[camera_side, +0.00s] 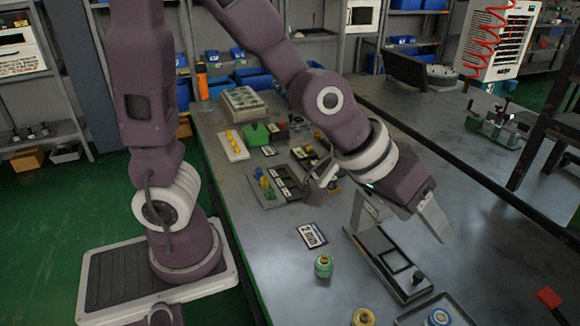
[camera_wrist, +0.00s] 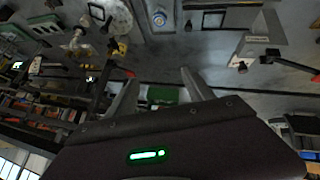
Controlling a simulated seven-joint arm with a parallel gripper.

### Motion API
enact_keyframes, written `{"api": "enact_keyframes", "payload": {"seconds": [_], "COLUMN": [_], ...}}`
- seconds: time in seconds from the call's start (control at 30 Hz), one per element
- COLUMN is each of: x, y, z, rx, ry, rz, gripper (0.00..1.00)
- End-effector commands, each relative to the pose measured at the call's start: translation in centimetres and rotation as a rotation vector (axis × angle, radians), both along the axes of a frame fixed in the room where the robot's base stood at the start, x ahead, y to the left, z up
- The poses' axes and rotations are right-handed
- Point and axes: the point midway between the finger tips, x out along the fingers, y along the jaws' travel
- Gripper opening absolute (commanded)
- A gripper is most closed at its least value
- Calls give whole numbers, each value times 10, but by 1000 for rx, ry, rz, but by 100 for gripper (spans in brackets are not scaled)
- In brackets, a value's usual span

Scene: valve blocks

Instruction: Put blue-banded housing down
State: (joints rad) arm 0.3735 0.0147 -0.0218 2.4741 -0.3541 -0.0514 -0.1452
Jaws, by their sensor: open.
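A round housing with a blue ring (camera_side: 440,316), which I take to be the blue-banded housing, sits in a shallow dark tray (camera_side: 462,311) at the bottom edge of the side view. In the wrist view a round blue-ringed part (camera_wrist: 160,18) shows at the top, likely the same housing. My gripper (camera_side: 446,237) is tilted down to the right, above and apart from the tray. In the wrist view its two fingers (camera_wrist: 155,82) are spread with nothing between them.
A fixture with a black square frame (camera_side: 400,257) stands left of the tray. A green housing (camera_side: 323,266), a card marked 2 (camera_side: 311,236) and a yellow-ringed part (camera_side: 363,317) are nearby. A red object (camera_side: 549,298) lies right. Bare table (camera_side: 500,240) is between.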

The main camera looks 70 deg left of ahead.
Motion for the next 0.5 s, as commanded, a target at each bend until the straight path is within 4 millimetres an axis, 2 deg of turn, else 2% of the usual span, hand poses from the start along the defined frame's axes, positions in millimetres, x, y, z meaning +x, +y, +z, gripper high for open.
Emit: {"api": "enact_keyframes", "payload": {"seconds": [0.03,0.1,0.2,0.3,0.4,0.5], "x": [-22,-63,-119,-158,-175,-178], "y": [25,58,98,122,131,132], "z": [27,47,55,54,52,51], "rx": [21,91,196,268,300,304], "ry": [-3,26,76,121,146,153], "rz": [-18,-49,-53,-39,-31,-31], "gripper": [61,61,61,61,61,61]}}
